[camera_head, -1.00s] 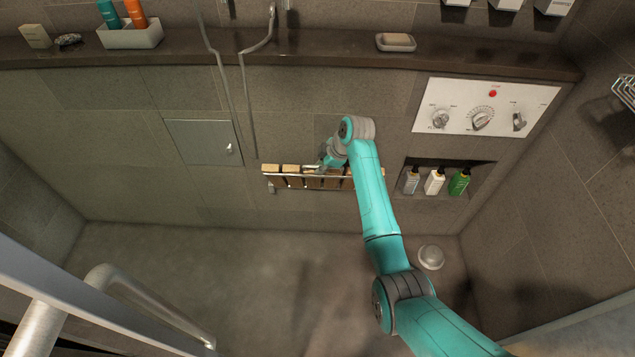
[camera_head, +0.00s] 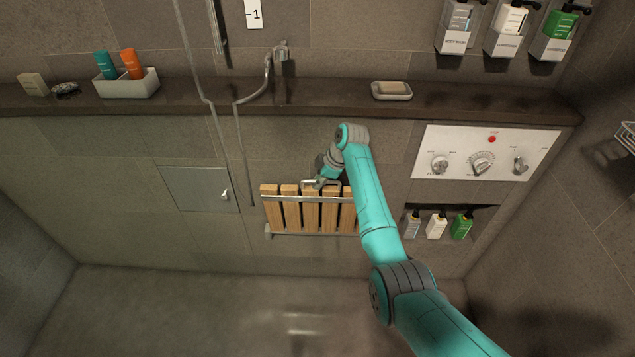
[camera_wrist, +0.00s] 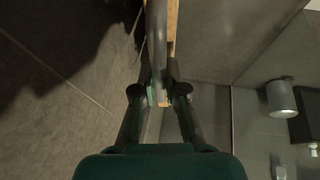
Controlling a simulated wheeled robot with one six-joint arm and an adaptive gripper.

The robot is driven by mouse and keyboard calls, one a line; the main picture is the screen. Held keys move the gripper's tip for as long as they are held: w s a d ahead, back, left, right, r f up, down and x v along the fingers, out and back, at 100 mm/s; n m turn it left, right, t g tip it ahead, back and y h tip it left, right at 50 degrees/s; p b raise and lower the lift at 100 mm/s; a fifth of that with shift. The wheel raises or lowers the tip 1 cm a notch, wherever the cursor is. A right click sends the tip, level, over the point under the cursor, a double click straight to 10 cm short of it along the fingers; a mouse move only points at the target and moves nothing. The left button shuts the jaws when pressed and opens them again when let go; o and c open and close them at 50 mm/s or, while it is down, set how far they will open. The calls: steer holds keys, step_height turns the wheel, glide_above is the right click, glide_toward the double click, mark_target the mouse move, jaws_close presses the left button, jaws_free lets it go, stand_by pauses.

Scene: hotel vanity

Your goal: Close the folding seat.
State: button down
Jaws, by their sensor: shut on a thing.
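The folding seat (camera_head: 291,212) has light wooden slats and grey metal rails. It is on the tiled wall in the head view, steeply raised, with its slatted face towards the camera. Whether it lies flat against the wall I cannot tell. My gripper (camera_head: 322,183) is at its upper edge, and my arm covers its right end. In the wrist view, my gripper (camera_wrist: 166,96) is shut on the seat's edge, where a grey bar (camera_wrist: 157,45) and a strip of wood (camera_wrist: 172,28) run between the fingers.
A stone ledge (camera_head: 220,104) runs above the seat, with a soap dish (camera_head: 391,91) and a bottle tray (camera_head: 128,86). A shower hose (camera_head: 243,150) hangs left of the seat. A control panel (camera_head: 485,152) and a bottle niche (camera_head: 448,209) are to the right. The floor below is clear.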

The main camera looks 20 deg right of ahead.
steer(key=shift+d+r, duration=0.15)
steer(key=shift+d, duration=0.1)
steer(key=c, duration=1.3)
jaws_free()
steer(key=shift+o, duration=0.5)
steer(key=shift+a, duration=0.1)
steer(key=v, duration=1.2)
steer(key=shift+s+r, duration=0.1)
steer(key=shift+s, duration=0.05)
